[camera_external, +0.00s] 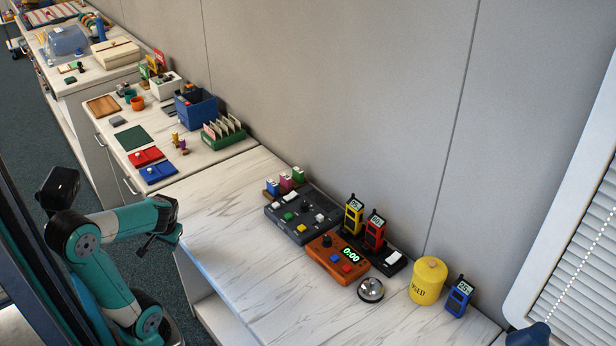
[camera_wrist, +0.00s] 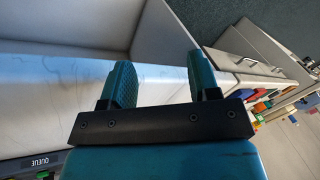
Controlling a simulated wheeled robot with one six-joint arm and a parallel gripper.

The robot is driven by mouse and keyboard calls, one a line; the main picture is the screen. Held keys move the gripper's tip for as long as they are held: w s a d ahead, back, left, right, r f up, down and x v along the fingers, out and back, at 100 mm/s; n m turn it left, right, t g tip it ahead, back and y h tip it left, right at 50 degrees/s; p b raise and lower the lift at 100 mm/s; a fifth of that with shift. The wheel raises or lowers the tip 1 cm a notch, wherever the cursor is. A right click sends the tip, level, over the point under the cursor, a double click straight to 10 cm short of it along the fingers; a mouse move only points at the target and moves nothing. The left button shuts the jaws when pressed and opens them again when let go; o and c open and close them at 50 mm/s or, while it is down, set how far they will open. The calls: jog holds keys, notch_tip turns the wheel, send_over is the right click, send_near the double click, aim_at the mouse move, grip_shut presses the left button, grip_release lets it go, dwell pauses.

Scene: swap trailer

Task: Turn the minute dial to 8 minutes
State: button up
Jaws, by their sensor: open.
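An orange timer box (camera_external: 337,259) lies on the marbled counter in the external view. Its green display reads 0:00. A black dial (camera_external: 327,239) stands at its upper left, with a blue and a red button below the display. I cannot tell from the frames whether the black dial is the minute dial. My gripper (camera_external: 167,220) is at the counter's left edge, well left of the timer. In the wrist view, my gripper (camera_wrist: 160,85) is open, its two teal fingers apart with nothing between them. The timer does not show in the wrist view.
Close around the timer are a silver bell (camera_external: 371,290), a dark control panel (camera_external: 301,217), and yellow (camera_external: 353,215) and red (camera_external: 375,232) handsets. A yellow canister (camera_external: 428,281) and blue handset (camera_external: 459,297) stand right. The counter's front (camera_external: 250,265) is clear.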

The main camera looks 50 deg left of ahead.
jog(key=w+d+r+t+h+p, duration=0.1)
jog(key=w+d+r+p, duration=0.3)
jog(key=w, duration=0.4)
jog(key=w+d+r+p, duration=0.1)
jog(key=w+r+p, duration=0.3)
jog(key=w+r, duration=0.3)
notch_tip(320, 180, up, 8)
jog(key=r+n+h+p, duration=0.1)
jog(key=n+h+p, duration=0.15)
jog(key=p, duration=1.45)
send_over(327, 238)
jog(key=shift+m+h, duration=0.25)
jog(key=shift+m, duration=0.2)
notch_tip(327, 238, down, 18)
jog(key=shift+r+p, duration=0.25)
jog(key=shift+p, duration=0.05)
jog(key=c, duration=0.9)
